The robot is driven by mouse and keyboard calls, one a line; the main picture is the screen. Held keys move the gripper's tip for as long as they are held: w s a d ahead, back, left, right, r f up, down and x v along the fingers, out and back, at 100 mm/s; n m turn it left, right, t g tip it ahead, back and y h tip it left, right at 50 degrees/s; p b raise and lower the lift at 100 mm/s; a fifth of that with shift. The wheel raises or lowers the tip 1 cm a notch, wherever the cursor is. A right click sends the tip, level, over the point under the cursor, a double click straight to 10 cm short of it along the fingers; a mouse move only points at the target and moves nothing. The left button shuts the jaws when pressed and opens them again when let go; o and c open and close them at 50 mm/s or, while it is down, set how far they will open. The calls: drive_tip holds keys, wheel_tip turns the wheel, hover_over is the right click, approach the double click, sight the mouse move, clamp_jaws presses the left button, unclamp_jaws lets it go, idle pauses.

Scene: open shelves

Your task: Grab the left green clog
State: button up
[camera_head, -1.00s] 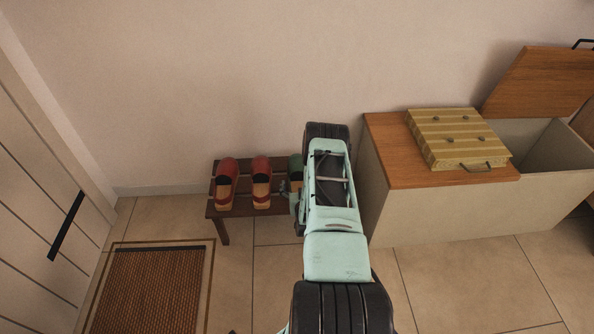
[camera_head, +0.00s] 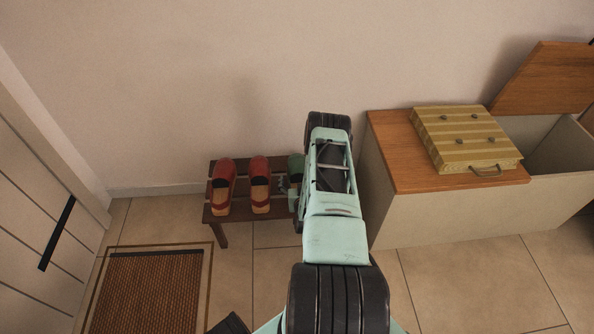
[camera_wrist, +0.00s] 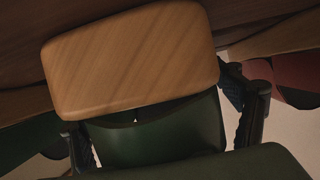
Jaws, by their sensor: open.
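The left green clog (camera_head: 296,167) stands on the low dark wooden rack (camera_head: 218,213), partly hidden by my arm. In the wrist view its dark green upper (camera_wrist: 150,138) and pale wooden heel part (camera_wrist: 130,62) fill the middle. My gripper (camera_wrist: 165,128) is open, with one finger on each side of the clog; whether they touch it I cannot tell. In the head view only a bit of my gripper (camera_head: 284,185) shows beside the clog. Another dark green shape (camera_wrist: 25,145), likely the other green clog, is at the left of the wrist view.
Two red clogs (camera_head: 223,185) (camera_head: 260,183) stand left of the green one; red also shows at the wrist view's right edge (camera_wrist: 300,80). A wooden-topped bench (camera_head: 395,165) with a striped box (camera_head: 465,138) stands close right of my arm. A mat (camera_head: 150,295) lies at lower left.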

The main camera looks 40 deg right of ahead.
drive_tip(key=shift+w+d+f, duration=0.1)
drive_tip(key=shift+w+d, duration=0.05)
drive_tip(key=shift+w, duration=0.1)
drive_tip(key=shift+c, duration=0.7)
drive_tip(key=c, duration=1.4)
